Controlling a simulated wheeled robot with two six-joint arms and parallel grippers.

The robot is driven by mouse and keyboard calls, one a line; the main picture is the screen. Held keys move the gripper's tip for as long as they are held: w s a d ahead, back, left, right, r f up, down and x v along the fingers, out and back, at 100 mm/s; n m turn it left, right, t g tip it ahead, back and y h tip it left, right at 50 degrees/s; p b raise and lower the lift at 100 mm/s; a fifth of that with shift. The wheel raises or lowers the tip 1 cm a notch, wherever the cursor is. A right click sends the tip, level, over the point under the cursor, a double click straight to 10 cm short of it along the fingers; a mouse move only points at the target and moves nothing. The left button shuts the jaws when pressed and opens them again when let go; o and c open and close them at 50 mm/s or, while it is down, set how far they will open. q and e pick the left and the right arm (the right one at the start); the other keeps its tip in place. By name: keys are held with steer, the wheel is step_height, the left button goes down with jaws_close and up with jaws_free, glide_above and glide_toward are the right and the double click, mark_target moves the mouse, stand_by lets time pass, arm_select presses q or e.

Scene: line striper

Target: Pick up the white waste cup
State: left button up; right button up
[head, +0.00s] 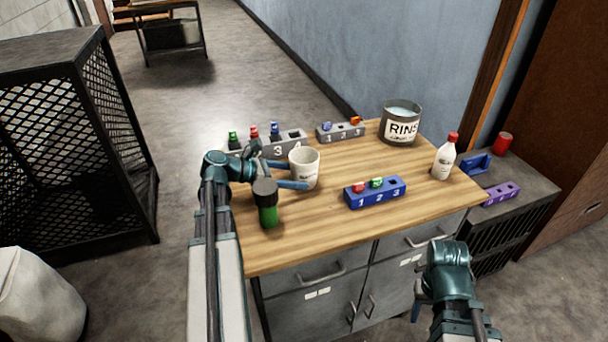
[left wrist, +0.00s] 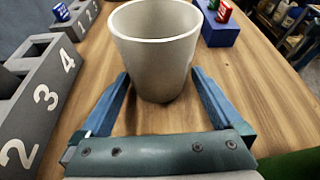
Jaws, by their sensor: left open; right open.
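The white waste cup (head: 304,168) stands upright on the wooden table, left of the middle in the head view. It also shows large in the left wrist view (left wrist: 155,50), upright, with its base just ahead of and between the finger tips. My left gripper (head: 300,178) is open, low over the table, with its fingers pointing at the cup from the left. In the left wrist view its two blue fingers (left wrist: 160,88) reach to either side of the cup's lower part. I cannot tell whether they touch it. My right gripper (head: 418,300) is at the front of the table, partly hidden by its own arm.
A green bottle with a dark cap (head: 267,205) stands close in front of the left gripper. A grey numbered rack (head: 285,148) is behind the cup, and a blue rack (head: 375,194) stands to its right. The RINSE bucket (head: 400,125) and a white bottle (head: 444,160) stand further right.

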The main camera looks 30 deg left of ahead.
mark_target(310, 174)
arm_select(q)
steer(key=shift+w, duration=0.1)
steer(key=x, duration=0.1)
steer(key=b+x, duration=0.1)
steer(key=x, duration=0.3)
steer(key=shift+w+d+r, duration=0.15)
steer(key=shift+r, duration=0.15)
steer(key=c, duration=1)
steer(key=shift+r, duration=0.1)
step_height(310, 174, up, 10)
steer(key=p, duration=1)
